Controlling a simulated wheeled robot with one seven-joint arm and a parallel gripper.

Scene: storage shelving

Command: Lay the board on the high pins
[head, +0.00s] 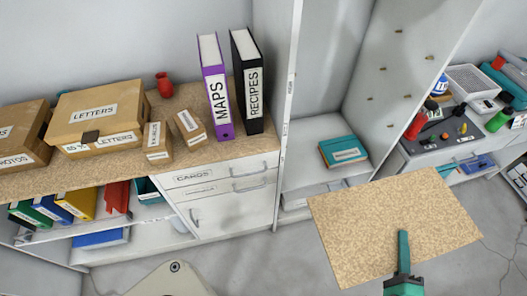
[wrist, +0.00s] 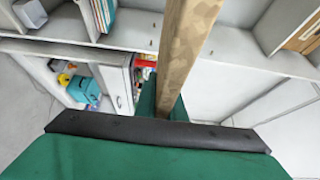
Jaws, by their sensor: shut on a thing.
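The board (head: 360,225) is a flat, speckled tan panel in front of the tall white bay, tilted in the head view. My gripper (head: 403,240) is shut on its near edge, with one green finger seen lying over its upper face. In the wrist view the board (wrist: 187,50) is seen nearly edge-on, running up from the green finger (wrist: 165,100). Small brass pins (head: 401,58) stick out of the bay's right inner wall, in rows at different heights. Pins on the left inner wall are hidden. The board is apart from the pins.
The bay's left upright (head: 291,80) stands beside a counter (head: 262,98) with boxes and two binders. A cluttered grey bench (head: 445,145) stands at right. The bay's middle is empty.

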